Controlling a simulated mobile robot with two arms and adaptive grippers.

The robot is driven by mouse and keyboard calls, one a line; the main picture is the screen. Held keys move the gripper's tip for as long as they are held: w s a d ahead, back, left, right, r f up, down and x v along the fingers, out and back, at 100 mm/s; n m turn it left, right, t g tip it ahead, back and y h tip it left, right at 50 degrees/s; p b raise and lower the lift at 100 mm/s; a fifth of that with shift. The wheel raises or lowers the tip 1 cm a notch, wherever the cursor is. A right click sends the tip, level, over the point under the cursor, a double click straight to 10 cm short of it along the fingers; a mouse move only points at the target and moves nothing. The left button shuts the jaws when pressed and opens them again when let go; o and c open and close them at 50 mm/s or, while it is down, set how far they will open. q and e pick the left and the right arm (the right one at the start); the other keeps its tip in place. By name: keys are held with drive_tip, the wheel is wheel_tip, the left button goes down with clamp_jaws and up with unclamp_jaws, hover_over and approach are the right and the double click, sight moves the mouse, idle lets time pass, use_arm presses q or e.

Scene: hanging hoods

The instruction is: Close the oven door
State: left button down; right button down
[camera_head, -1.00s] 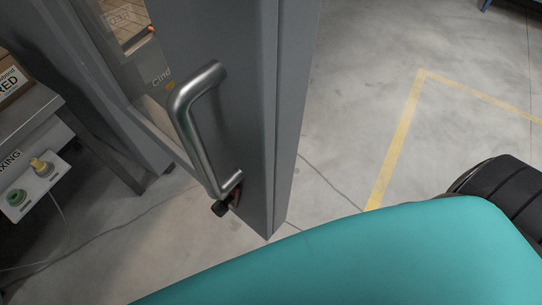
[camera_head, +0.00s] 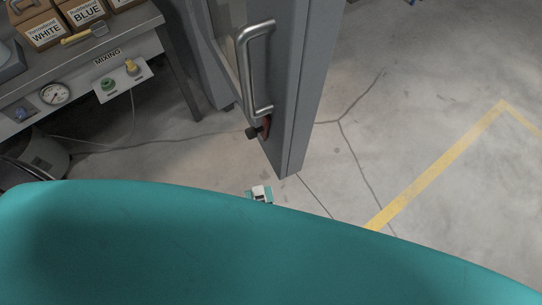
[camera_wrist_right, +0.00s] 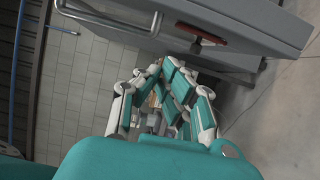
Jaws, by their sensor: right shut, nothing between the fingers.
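The grey oven door (camera_head: 293,85) stands upright in the upper middle of the head view, swung out from the oven body at its left. Its silver bar handle (camera_head: 252,75) is on the face, with a black and red latch (camera_head: 262,129) below. In the right wrist view the door (camera_wrist_right: 255,20) crosses the top, with its handle (camera_wrist_right: 130,22) and red latch (camera_wrist_right: 200,34). My right gripper (camera_wrist_right: 163,72) is shut and empty, close below the door; contact cannot be told. Only a bit of my right gripper (camera_head: 261,193) shows in the head view. My left gripper is out of view.
A grey workbench (camera_head: 140,25) at the upper left carries boxes labelled WHITE (camera_head: 42,32) and BLUE (camera_head: 87,12). A control box (camera_head: 122,78) and a gauge (camera_head: 54,94) are on its front. The concrete floor right of the door is clear, with a yellow line (camera_head: 440,163).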

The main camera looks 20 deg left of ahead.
drive_tip(key=w+a+p, duration=0.1)
drive_tip(key=w+p, duration=0.5)
drive_tip(key=w, duration=0.4)
drive_tip(key=shift+w+a, duration=0.15)
drive_tip(key=shift+w, duration=0.15)
drive_tip(key=shift+w+p, duration=0.1)
drive_tip(key=shift+p, duration=0.2)
